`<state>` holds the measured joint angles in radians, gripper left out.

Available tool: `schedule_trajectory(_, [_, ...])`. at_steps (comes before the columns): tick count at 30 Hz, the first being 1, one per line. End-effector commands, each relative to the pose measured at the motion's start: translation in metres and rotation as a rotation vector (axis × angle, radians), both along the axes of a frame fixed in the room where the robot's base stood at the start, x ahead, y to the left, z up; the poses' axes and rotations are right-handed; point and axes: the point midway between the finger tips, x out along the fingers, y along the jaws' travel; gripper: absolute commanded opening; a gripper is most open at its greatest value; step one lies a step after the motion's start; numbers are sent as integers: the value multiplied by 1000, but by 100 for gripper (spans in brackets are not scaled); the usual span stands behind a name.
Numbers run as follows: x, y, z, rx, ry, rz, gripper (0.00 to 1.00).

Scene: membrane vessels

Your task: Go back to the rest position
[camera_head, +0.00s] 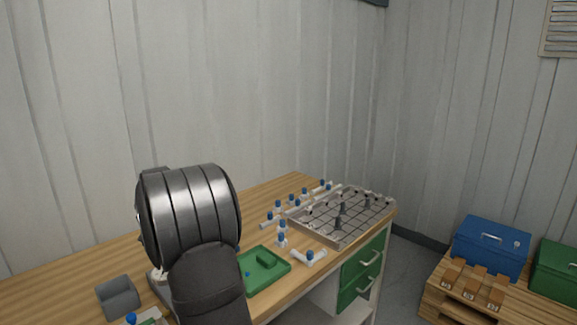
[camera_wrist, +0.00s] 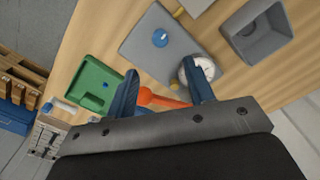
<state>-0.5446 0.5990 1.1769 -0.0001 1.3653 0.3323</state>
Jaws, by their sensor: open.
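In the wrist view my gripper (camera_wrist: 161,79) has its two blue fingers spread apart, with nothing held between them. Below them is a grey plate-like fixture (camera_wrist: 150,45) with a blue knob (camera_wrist: 160,38), a round white dial (camera_wrist: 204,66) partly behind the right finger, and an orange handle-like part (camera_wrist: 158,100). I cannot tell how far the fingers are above the orange part. In the head view my dark and silver arm stands over the wooden bench and hides the gripper.
A green tray (camera_head: 268,281) lies right of my arm, and a grey open bin (camera_head: 117,298) left of it. Several small blue-capped vessels stand near a metal rack (camera_head: 340,232) at the bench's right end. Blue (camera_head: 490,248) and green (camera_head: 560,270) boxes sit on a pallet.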

Motion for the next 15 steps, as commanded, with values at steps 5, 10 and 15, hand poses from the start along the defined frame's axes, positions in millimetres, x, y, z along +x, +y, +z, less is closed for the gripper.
schedule_trajectory(5, [1, 0, 38, 2, -4, 0, 49])
schedule_trajectory(10, [0, 0, 71, 2, -3, 0, 49])
schedule_trajectory(15, [-1, 0, 31, -3, 3, 0, 49])
